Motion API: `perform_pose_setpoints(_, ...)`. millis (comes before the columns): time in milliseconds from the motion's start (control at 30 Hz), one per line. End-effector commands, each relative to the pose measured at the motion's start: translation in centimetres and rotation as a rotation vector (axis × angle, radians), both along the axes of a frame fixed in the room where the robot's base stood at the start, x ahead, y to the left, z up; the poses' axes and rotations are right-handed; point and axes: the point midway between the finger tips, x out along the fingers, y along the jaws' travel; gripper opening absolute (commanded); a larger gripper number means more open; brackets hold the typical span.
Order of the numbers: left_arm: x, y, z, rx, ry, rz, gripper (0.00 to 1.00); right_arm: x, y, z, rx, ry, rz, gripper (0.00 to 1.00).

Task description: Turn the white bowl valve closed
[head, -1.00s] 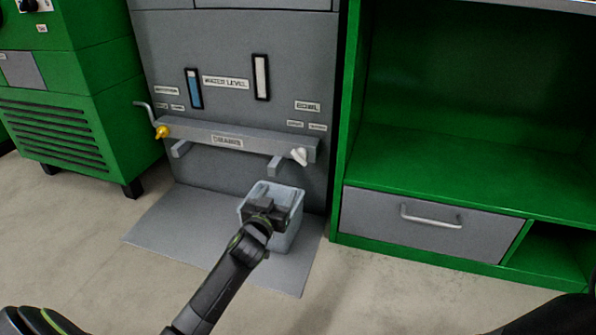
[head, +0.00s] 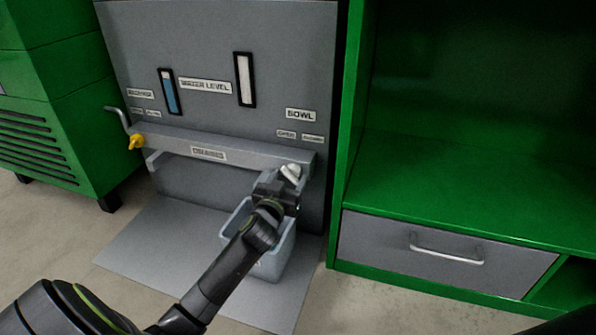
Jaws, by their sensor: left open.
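The white bowl valve (head: 291,172) sits at the right end of the grey drains bar (head: 180,141), below the BOWL label (head: 300,114). My left gripper (head: 282,187) is open and right at the valve, just below and in front of it. Its jaws partly hide the valve's lower part, and I cannot tell whether they touch it. A yellow valve (head: 136,142) is at the bar's left end. My right gripper is not in view.
A pale bucket (head: 277,262) stands on a grey mat (head: 150,250) beneath my left gripper. A green shelf unit (head: 440,180) with a grey drawer (head: 380,240) stands close on the right. A green cabinet (head: 60,100) is on the left.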

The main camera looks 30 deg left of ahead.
Motion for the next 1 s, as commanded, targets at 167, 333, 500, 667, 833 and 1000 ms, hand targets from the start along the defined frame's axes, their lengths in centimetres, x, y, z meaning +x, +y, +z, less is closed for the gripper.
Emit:
perform_pose_setpoints(167, -0.12, 0.16, -0.05, 0.000, 0.001, 0.004, 0.60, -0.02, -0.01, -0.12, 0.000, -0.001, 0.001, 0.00)
perform_pose_setpoints(333, -0.12, 0.16, -0.03, -0.001, 0.001, 0.004, 0.60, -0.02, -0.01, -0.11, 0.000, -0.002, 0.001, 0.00)
perform_pose_setpoints(500, -0.11, 0.16, -0.03, -0.001, 0.001, 0.004, 0.46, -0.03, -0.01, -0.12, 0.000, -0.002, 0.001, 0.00)
perform_pose_setpoints(667, -0.11, 0.15, -0.03, -0.001, 0.001, 0.004, 0.26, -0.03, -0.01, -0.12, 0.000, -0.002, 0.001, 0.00)
perform_pose_setpoints(833, -0.11, 0.15, -0.01, 0.001, 0.001, 0.004, 0.15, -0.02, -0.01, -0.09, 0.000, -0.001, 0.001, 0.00)
perform_pose_setpoints(1000, -0.11, 0.15, 0.08, 0.024, 0.007, 0.004, 0.15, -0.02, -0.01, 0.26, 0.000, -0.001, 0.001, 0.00)
